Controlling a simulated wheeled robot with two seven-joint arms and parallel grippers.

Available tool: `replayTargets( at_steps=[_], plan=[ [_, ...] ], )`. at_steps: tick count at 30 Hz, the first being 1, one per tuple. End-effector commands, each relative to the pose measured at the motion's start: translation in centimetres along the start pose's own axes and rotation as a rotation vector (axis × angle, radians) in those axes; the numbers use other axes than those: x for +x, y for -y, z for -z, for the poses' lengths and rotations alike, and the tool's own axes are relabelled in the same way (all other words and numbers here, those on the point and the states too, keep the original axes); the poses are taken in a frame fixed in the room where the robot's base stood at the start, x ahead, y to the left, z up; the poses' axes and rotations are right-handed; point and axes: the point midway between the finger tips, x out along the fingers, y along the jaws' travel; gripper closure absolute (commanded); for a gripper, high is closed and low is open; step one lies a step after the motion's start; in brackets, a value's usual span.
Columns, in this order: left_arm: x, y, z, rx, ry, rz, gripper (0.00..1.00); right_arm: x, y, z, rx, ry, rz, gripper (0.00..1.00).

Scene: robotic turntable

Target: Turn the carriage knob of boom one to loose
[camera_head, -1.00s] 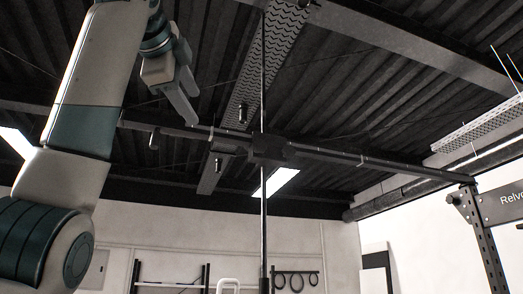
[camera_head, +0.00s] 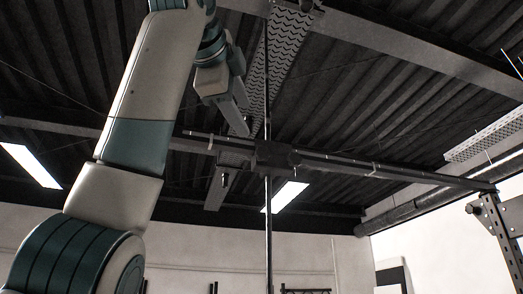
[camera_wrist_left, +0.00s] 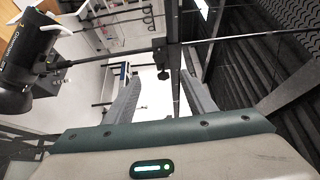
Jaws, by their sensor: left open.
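A dark boom (camera_head: 380,171) runs across the head view, joined by a block-shaped carriage (camera_head: 272,157) at a thin upright pole (camera_head: 268,235). My left gripper (camera_head: 238,118) is in front of and just above the boom, up and left of the carriage in the picture. In the left wrist view, my left gripper (camera_wrist_left: 160,95) is open, its fingers apart with nothing between them. A small dark knob-like part (camera_wrist_left: 163,74) hangs below a bar beyond the fingertips, apart from them. I cannot tell whether it is the carriage knob or how it is set. My right gripper is not in view.
A black lamp-like unit (camera_wrist_left: 28,62) sits on a bar at the left of the wrist view. A dark rack post (camera_head: 497,225) stands at the far right. Ceiling beams and a perforated metal strip (camera_head: 290,40) are overhead.

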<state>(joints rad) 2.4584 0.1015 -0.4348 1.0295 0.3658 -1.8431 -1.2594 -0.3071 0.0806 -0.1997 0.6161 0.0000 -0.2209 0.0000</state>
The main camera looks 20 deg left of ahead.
Motion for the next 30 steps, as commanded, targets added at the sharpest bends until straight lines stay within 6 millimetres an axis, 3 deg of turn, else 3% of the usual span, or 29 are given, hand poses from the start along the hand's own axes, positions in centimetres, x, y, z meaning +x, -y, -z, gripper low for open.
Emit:
replayTargets(
  at_steps=[6, 24, 30],
  plan=[
    [2.8, 0.3, -0.1, -0.001, 0.001, -0.004, 0.5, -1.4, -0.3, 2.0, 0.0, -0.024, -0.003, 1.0],
    [13.4, 0.3, -0.1, -0.001, 0.001, -0.003, 0.5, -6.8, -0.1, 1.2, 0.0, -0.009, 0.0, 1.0],
    [15.7, 0.2, -0.1, -0.001, 0.001, -0.003, 0.5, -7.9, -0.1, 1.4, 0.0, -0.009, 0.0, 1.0]
  ],
)
